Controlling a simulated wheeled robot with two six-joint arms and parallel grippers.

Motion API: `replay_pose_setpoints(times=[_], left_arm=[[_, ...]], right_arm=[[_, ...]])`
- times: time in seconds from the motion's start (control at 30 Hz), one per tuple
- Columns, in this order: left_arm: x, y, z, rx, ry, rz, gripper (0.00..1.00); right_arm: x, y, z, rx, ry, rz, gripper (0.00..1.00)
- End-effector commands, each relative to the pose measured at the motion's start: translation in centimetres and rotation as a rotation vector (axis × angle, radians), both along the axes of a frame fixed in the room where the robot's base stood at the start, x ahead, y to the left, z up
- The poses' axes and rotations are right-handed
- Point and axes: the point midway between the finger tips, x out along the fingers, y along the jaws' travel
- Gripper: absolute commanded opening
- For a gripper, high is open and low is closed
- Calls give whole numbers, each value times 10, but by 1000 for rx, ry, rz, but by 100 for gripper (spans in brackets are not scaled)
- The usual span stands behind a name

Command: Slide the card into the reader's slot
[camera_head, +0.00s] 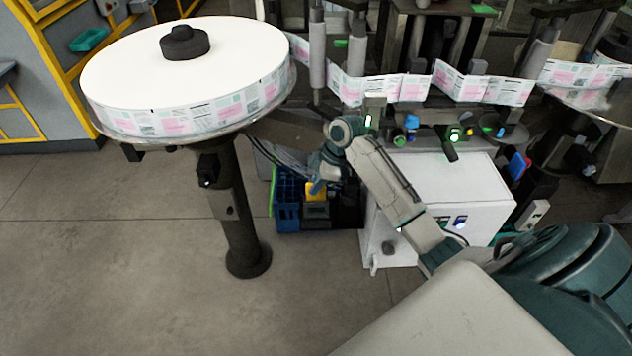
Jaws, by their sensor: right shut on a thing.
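My right arm comes in from the lower right and reaches across the white cabinet. My left gripper is not in view.
A large white label reel (185,75) on a dark post (235,220) stands at left. A label web (410,88) runs right from it. A blue crate (287,205) and a yellow-topped item (316,198) lie below my gripper. The white cabinet (455,185) stands right. Floor is clear in front.

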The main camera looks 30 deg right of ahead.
Motion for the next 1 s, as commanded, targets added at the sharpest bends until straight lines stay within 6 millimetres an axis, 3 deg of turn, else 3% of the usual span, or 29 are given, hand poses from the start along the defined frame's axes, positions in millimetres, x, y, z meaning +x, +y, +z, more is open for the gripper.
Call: replay_pose_setpoints(times=[0.53, 0.87, 0.9, 1.0], left_arm=[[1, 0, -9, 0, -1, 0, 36], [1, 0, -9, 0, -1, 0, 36], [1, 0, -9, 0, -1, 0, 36], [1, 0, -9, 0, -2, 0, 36]], right_arm=[[0, 0, -23, 0, -1, 0, 0], [0, 0, -25, 0, -1, 0, 0], [0, 0, -25, 0, -1, 0, 17], [0, 0, -24, 0, -1, 0, 37]])
